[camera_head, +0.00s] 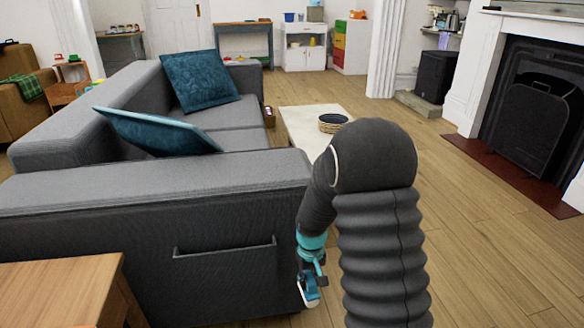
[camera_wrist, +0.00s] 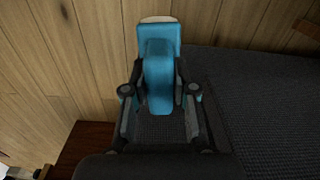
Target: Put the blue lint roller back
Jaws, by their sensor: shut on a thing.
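The blue lint roller (camera_wrist: 158,72) is held between the two fingers of my gripper (camera_wrist: 160,95) in the wrist view. In the head view my gripper (camera_head: 311,268) hangs low beside the near right corner of the grey sofa (camera_head: 150,190). The lint roller (camera_head: 308,292) shows there as a small blue and white shape pointing down. A slot-like pocket (camera_head: 225,248) runs across the outer side of the sofa's near arm, left of my gripper. The inside of the pocket is not visible.
A wooden table (camera_head: 60,290) stands at the near left, close to the sofa. A low pale table (camera_head: 300,122) with a dark round basket (camera_head: 333,123) stands beyond my arm. The wooden floor (camera_head: 480,240) is clear to the right, towards the fireplace (camera_head: 530,110).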

